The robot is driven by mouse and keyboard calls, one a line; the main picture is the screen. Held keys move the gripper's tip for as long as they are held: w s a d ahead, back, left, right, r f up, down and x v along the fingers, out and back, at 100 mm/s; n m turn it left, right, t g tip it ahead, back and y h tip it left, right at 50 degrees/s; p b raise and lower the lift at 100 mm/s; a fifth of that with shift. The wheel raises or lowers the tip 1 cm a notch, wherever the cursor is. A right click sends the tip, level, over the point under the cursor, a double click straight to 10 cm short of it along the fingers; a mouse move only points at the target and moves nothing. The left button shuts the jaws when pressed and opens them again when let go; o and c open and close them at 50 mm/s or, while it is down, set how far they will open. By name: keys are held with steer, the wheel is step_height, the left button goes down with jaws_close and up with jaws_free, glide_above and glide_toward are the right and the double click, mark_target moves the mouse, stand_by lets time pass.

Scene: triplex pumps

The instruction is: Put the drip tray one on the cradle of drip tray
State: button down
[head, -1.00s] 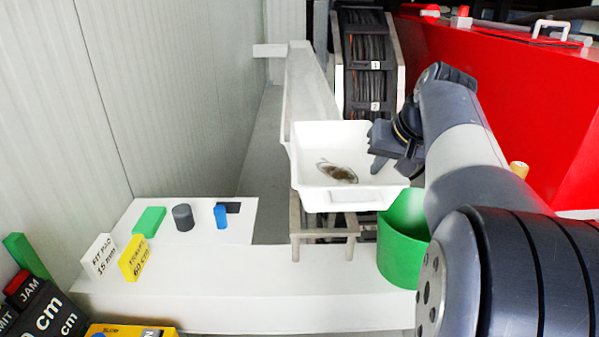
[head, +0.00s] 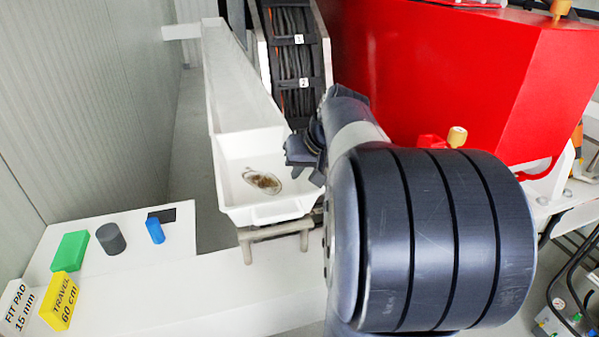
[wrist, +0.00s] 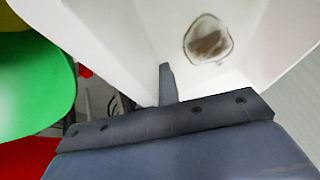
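The drip tray one (head: 232,200) is a white open box with a brown stain on its floor. In the head view it is over the beige metal frame (head: 247,243) that I take for its cradle, at the near end of a long white trough. I cannot tell whether the tray rests on the frame or hangs just above it. My gripper (head: 312,163) is at the tray's right wall. In the wrist view one finger (wrist: 168,85) shows inside the tray (wrist: 245,35), against this wall. The other finger is mostly hidden, and the gripper appears shut on the wall.
The white trough (head: 235,85) runs back along the wall. A black hose rack (head: 292,60) and red machine (head: 430,75) stand behind. A green bucket (wrist: 35,75) is near my gripper. Small blocks, including a green one (head: 70,250), lie on the left shelf.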

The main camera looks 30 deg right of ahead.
steer(key=shift+f, duration=0.3)
steer(key=shift+f, duration=0.15)
steer(key=c, duration=1.7)
jaws_free()
steer(key=shift+s+r, duration=0.1)
steer(key=shift+r, duration=0.3)
steer(key=v, duration=1.1)
steer(key=shift+s+r, duration=0.2)
